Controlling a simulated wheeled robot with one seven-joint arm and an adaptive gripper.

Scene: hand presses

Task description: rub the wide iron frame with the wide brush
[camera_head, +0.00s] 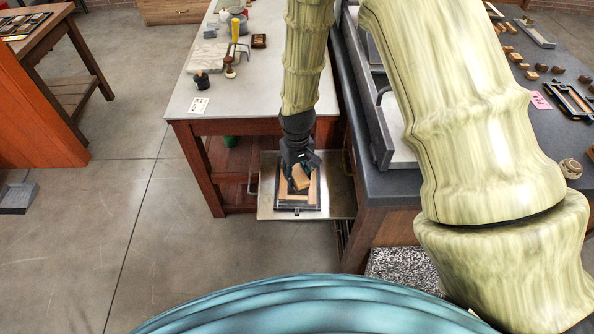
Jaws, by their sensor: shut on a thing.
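The iron frame (299,205) is a dark rectangular frame with pale wood-coloured pieces inside its edges. It lies on a metal shelf (266,203) between the two tables. My gripper (299,167) points down over the frame and is shut on a small tan wooden block, which I take for the wide brush (300,179). The brush is over the upper middle of the frame. I cannot tell whether it touches the frame. My fingers hide part of the brush and the frame's far edge.
A grey-topped table (222,99) at the left carries a yellow-handled tool (235,31), a dark-knobbed tool (201,80) and a stone slab. A dark counter (541,110) at the right holds several small wooden blocks. The floor (165,240) at the lower left is clear.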

